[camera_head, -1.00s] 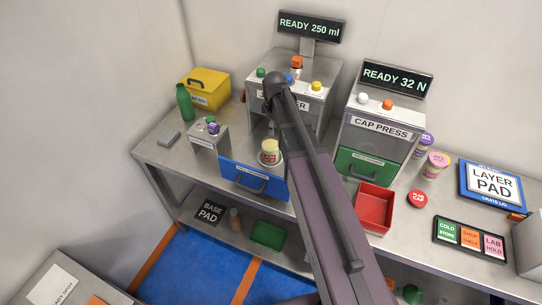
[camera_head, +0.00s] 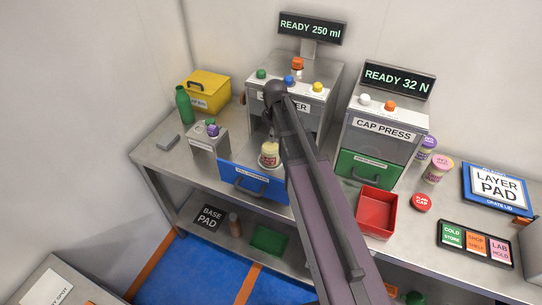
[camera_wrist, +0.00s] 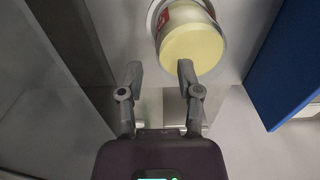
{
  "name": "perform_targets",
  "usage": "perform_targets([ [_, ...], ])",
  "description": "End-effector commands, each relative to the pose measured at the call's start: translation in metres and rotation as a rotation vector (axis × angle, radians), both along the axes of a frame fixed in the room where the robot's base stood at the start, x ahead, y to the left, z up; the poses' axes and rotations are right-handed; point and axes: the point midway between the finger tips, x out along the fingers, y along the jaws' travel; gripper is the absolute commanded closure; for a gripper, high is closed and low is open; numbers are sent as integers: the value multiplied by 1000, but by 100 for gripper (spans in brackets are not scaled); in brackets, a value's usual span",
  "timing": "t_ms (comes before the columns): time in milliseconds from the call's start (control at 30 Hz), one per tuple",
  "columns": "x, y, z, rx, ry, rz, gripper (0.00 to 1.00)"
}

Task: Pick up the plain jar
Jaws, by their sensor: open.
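A jar with a pale yellow top and a red-marked label (camera_head: 270,148) stands upright on a round plate at the front of the filler machine; I cannot read its label. It also shows close up in the wrist view (camera_wrist: 190,42), at the top right of centre. My gripper (camera_wrist: 160,70) is open and empty in the wrist view. The jar lies just beyond the fingertips, nearer the right finger and not between them.
A blue drawer (camera_head: 254,182) sticks out below the jar, and its blue panel (camera_wrist: 288,65) is at right in the wrist view. The cap press (camera_head: 382,135), a red tray (camera_head: 377,211) and two lidded jars (camera_head: 437,168) stand to the right. A yellow case (camera_head: 207,91) is at left.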

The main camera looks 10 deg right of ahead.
Motion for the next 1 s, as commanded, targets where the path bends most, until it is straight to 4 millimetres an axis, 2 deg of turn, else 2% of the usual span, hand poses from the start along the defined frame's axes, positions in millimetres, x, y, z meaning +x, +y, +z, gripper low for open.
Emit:
perform_targets([
  [500, 0, 0, -41, 0, 0, -2, 55],
  [1000, 0, 0, -45, 0, 0, -2, 55],
])
